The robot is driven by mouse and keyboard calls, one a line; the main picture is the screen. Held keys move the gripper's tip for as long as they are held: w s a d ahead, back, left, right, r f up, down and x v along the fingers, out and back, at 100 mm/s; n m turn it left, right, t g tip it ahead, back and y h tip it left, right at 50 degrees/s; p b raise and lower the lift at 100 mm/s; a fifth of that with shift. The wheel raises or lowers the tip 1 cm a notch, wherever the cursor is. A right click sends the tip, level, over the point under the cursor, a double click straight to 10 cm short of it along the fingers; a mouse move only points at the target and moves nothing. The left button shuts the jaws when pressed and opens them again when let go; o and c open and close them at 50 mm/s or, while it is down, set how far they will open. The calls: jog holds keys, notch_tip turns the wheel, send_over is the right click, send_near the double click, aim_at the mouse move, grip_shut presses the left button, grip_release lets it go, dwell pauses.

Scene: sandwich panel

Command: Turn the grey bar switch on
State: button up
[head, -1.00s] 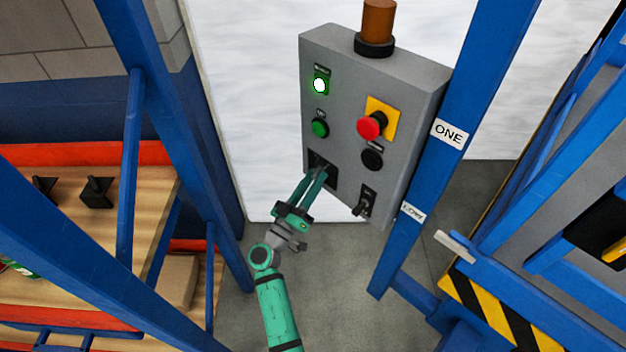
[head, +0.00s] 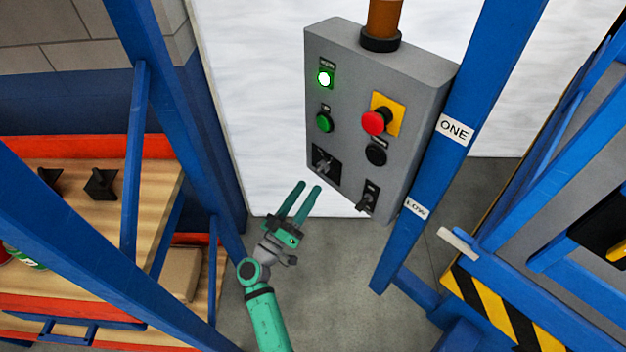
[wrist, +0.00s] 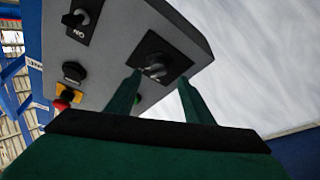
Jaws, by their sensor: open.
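A grey control panel (head: 350,110) stands in front of me. On its lower left is a switch with a grey bar handle on a black square plate (head: 326,163); it also shows in the wrist view (wrist: 155,66), between and just beyond my fingertips. To its lower right is a smaller lever switch on a black plate (head: 368,196), with an "ON" label legible in the wrist view (wrist: 78,20). My gripper (head: 309,187) is open and empty, below and left of the bar switch and apart from it. I cannot tell the bar's exact setting.
The panel also bears a lit green lamp (head: 325,78), a green button (head: 324,122), a red mushroom button (head: 375,121) on yellow and a black knob (head: 376,154). A blue post (head: 470,90) stands right of the panel, and a shelf rack (head: 90,215) at left.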

jog(key=shift+v, duration=2.25)
jog(key=shift+s+d, duration=0.1)
jog(key=shift+d, duration=0.05)
